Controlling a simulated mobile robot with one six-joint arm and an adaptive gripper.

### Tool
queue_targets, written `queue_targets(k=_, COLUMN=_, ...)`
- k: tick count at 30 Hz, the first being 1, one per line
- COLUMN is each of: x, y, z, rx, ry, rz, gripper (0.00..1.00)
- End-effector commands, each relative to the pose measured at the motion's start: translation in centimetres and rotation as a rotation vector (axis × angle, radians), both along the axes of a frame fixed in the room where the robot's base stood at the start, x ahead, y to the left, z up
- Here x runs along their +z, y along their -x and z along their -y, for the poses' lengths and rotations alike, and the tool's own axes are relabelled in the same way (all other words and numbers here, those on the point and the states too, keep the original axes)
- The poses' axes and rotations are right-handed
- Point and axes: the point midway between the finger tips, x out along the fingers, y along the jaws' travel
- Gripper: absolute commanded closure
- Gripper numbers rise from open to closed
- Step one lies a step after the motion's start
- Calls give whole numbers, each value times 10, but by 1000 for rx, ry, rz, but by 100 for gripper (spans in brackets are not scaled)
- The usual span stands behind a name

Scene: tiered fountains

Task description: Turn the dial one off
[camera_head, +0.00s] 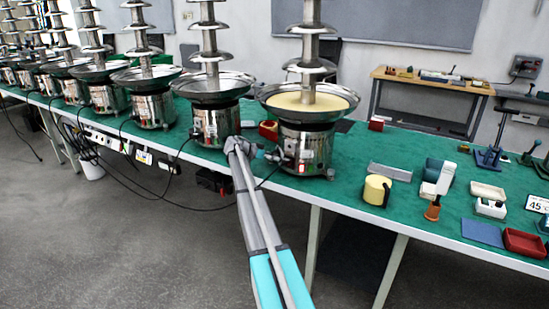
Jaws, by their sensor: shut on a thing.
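The nearest fountain (304,145) stands on the green bench. It has a steel base, a wide bowl of cream-coloured liquid and a tiered column above. My arm reaches up from the bottom of the picture to the left front of this base. My gripper (277,156) is at the base's front, shut on a small dial there. The dial is mostly hidden by the fingers and too small to read.
More fountains (210,120) stand in a row to the left, with cables hanging below the bench edge. The floor in front is clear.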

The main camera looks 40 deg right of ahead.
Motion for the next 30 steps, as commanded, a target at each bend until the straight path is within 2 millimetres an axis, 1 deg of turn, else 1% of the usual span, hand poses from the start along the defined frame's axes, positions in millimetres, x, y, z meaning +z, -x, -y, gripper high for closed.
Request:
queue_targets(k=1, x=0, y=-5, z=2, rx=7, ry=-3, rz=-17, gripper=78)
queue_targets(k=5, x=-1, y=-5, z=1, rx=7, ry=-27, rz=-86, gripper=78)
queue_targets(k=11, x=-2, y=-6, z=1, rx=8, ry=-80, rz=-233, gripper=78)
queue_targets(k=30, x=-2, y=-5, z=-1, rx=9, ry=-282, rz=-803, gripper=78)
